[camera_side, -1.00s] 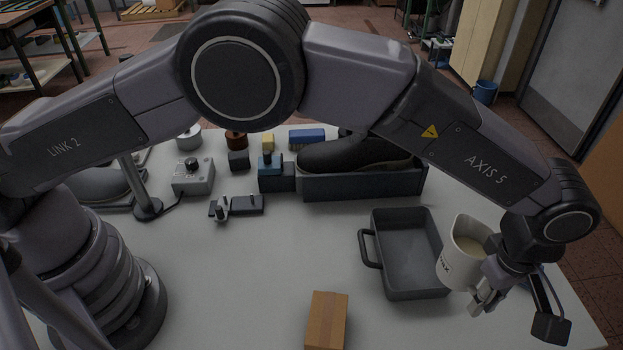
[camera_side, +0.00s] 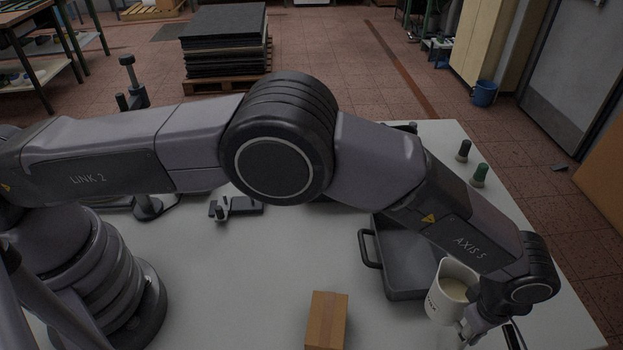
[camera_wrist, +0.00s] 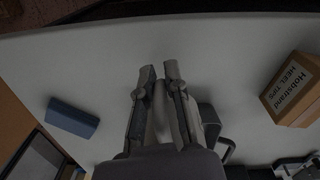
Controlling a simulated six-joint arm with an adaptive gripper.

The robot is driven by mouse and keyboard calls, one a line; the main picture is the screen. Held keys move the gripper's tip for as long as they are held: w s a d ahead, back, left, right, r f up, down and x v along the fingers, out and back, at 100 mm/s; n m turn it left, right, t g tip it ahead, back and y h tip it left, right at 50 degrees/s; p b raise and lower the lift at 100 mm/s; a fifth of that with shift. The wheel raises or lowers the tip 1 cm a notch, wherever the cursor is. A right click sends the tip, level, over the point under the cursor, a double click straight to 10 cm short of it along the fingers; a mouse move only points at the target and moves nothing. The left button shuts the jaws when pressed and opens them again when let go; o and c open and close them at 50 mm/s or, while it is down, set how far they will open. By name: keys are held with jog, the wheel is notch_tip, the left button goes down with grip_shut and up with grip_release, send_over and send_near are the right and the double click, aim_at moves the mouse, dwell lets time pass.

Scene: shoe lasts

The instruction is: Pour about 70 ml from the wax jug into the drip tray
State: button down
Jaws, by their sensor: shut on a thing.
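The white wax jug (camera_side: 449,292), with dark lettering and pale cream liquid inside, shows in the side view at the near right corner of the drip tray. It looks near upright; whether its base touches the table I cannot tell. My gripper (camera_side: 472,328) is shut on it from the right; the grip itself is partly hidden. The dark grey drip tray (camera_side: 405,295) lies on the table with its handle to the left; my forearm covers its far right part. In the wrist view my gripper (camera_wrist: 160,72) shows its two fingers close together.
A brown cardboard box (camera_side: 326,319) stands left of the jug near the front; it also shows in the wrist view (camera_wrist: 295,90). A blue block (camera_wrist: 72,118) lies at left there. Two bottles, dark (camera_side: 463,151) and green (camera_side: 479,174), stand at the table's far right.

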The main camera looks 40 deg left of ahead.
aim_at(462, 272)
jog(key=shift+w+r, duration=0.1)
jog(key=shift+w+a+r+g+h, duration=0.25)
jog(key=shift+r+g+h, duration=0.15)
jog(key=shift+r+h, duration=0.1)
jog(key=shift+w+a+r+g+h, duration=0.1)
jog(key=shift+a+r+g+h, duration=0.1)
jog(key=shift+r+g+h, duration=0.25)
jog(key=r, duration=0.1)
jog(key=r+g+h, duration=0.1)
jog(key=a, duration=0.1)
jog(key=shift+w+r, duration=0.4)
jog(key=shift+w+a+r+g+h, duration=0.45)
jog(key=shift+a+g+h, duration=0.15)
jog(key=shift+h, duration=0.15)
jog(key=shift+w+a+r+g+h, duration=0.45)
jog(key=shift+a+g+h, duration=0.1)
jog(key=shift+h, duration=0.15)
jog(key=shift+w+a+r+g+h, duration=0.1)
jog(key=shift+w+a+g+h, duration=0.25)
jog(key=shift+g+h, duration=0.25)
jog(key=shift+w+a+g+h, duration=0.2)
jog(key=shift+a+g+h, duration=0.1)
jog(key=shift+g+h, duration=0.3)
jog(key=shift+w+a+r+g+h, duration=0.15)
jog(key=shift+a+r+g+h, duration=0.05)
jog(key=shift+r+h, duration=0.2)
jog(key=shift+w+a+r+g+h, duration=0.15)
jog(key=shift+a+r+g+h, duration=0.05)
jog(key=shift+r+h, duration=0.15)
